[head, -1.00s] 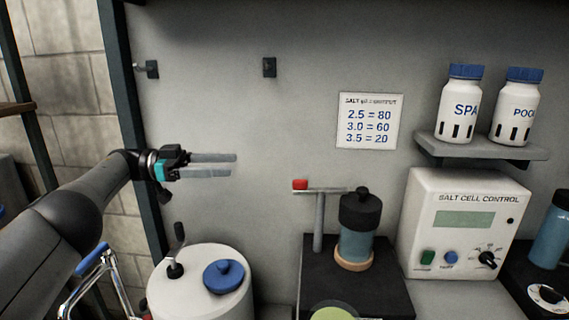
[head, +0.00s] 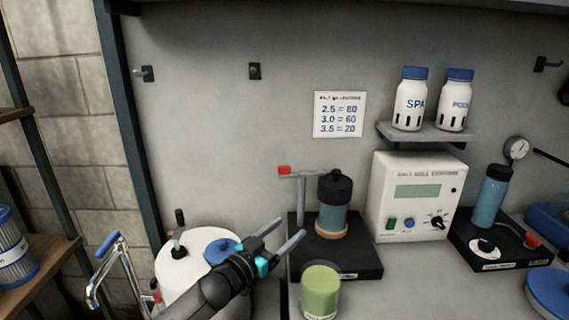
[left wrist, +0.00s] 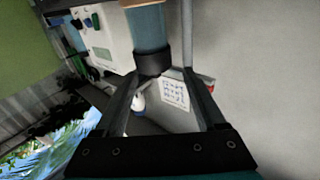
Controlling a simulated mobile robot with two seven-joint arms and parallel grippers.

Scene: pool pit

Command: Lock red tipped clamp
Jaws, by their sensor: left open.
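A red-tipped clamp stands on the left black base (head: 362,265). It has a grey post (head: 301,205), a level grey bar on top, and a red tip (head: 284,170) at the bar's left end. Beside it stands a teal cylinder with a black cap (head: 334,187). My left gripper (head: 292,226) is open and empty, in front of and below the bar, pointing up and right. In the left wrist view, which looks turned over, the cylinder (left wrist: 148,28) is beyond the open fingers. A bit of red (left wrist: 210,83) shows by the right finger. My right gripper is out of view.
A green-lidded jar (head: 320,292) stands in front of the base. A white tank with a blue knob (head: 222,250) is at left. The control box (head: 418,195) stands to the right. Another teal bottle (head: 489,200) with a red-tipped lever (head: 531,240) is farther right.

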